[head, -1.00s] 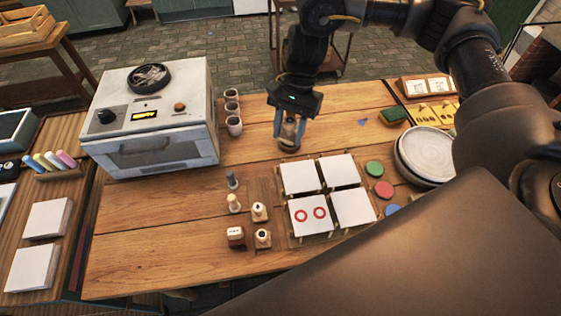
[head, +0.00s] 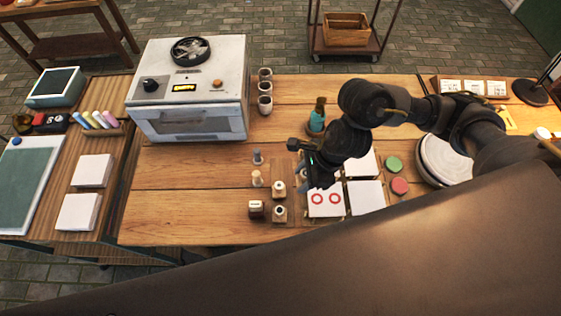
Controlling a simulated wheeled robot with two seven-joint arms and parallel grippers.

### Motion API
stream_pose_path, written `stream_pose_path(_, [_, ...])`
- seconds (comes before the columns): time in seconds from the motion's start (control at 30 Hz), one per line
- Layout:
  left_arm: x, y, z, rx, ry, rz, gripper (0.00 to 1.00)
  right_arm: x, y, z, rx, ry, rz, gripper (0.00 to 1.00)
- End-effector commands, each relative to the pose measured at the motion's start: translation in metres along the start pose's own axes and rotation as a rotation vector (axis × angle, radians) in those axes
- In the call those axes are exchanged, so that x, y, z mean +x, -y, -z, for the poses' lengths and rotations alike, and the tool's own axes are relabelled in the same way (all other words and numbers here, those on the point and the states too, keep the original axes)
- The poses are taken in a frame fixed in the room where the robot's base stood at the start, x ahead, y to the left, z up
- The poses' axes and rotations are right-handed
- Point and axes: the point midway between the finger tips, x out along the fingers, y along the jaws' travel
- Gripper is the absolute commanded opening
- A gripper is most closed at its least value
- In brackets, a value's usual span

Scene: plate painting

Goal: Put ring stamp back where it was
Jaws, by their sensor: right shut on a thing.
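My right gripper (head: 308,178), seen from above, is over the left edge of the group of white tiles, beside the stamp holder. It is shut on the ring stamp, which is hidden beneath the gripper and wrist. The wooden stamp holder (head: 280,168) has a bare upper part. Stamps stand on and beside it: two at its lower part (head: 279,188) (head: 280,213), a dark-sided one (head: 256,208), a pale peg (head: 257,178) and a grey peg (head: 257,157) to its left. One white tile (head: 325,206) bears two red rings. My left gripper is out of view.
Green (head: 394,164) and red (head: 400,186) ink pads lie right of the tiles. A teal bottle (head: 317,116) stands behind my wrist. A white oven (head: 190,90) and several cups (head: 265,88) are at the back left. The table (head: 190,205) is clear at front left.

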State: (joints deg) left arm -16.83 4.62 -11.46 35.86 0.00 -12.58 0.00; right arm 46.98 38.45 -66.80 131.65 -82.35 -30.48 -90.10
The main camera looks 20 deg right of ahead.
Motion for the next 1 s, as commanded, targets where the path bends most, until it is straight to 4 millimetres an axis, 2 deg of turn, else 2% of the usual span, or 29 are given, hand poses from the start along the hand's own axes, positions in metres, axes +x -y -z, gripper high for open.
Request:
stream_pose_path(0.2, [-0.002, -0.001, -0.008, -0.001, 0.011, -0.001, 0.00, 0.001, -0.004, -0.001, 0.044, -0.002, 0.019, 0.25])
stream_pose_path(0.33, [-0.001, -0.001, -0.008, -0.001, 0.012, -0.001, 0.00, 0.008, 0.007, -0.003, 0.046, -0.002, 0.018, 0.25])
stream_pose_path(0.67, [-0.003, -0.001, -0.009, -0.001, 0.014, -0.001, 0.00, 0.053, 0.079, -0.018, 0.050, -0.003, 0.014, 0.25])
stream_pose_path(0.7, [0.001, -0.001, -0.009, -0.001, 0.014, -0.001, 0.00, 0.063, 0.085, -0.017, 0.050, -0.003, 0.011, 0.25])
stream_pose_path(0.9, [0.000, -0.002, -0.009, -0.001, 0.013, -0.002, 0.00, 0.096, 0.111, -0.013, 0.046, -0.005, 0.013, 0.25])
stream_pose_path(1.0, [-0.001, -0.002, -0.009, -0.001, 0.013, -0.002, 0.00, 0.105, 0.118, -0.013, 0.043, -0.003, 0.014, 0.25])
